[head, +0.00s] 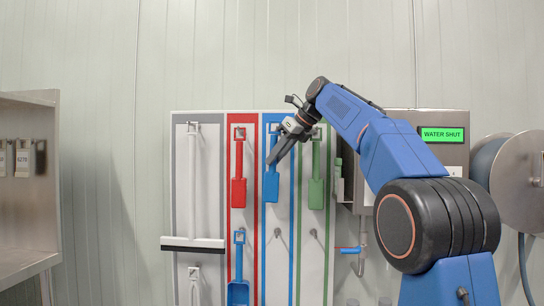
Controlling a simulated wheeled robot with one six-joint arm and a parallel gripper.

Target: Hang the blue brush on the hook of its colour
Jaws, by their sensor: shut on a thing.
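The blue brush (271,189) is upright in front of the blue-edged column of the tool board (213,158). The loop at its top end is at the height of the upper hook there. My gripper (271,161) reaches in from the upper right and is shut on the brush's handle. The gripper partly covers the handle and the hook area, so I cannot tell whether the loop is around the hook or just in front of it.
A red tool (239,192) hangs to the left and a green tool (316,194) to the right. A blue dustpan (238,292) hangs lower left. A white squeegee (193,241) hangs at far left. Bare hooks (277,233) show below the brush. A steel cabinet (440,125) stands right.

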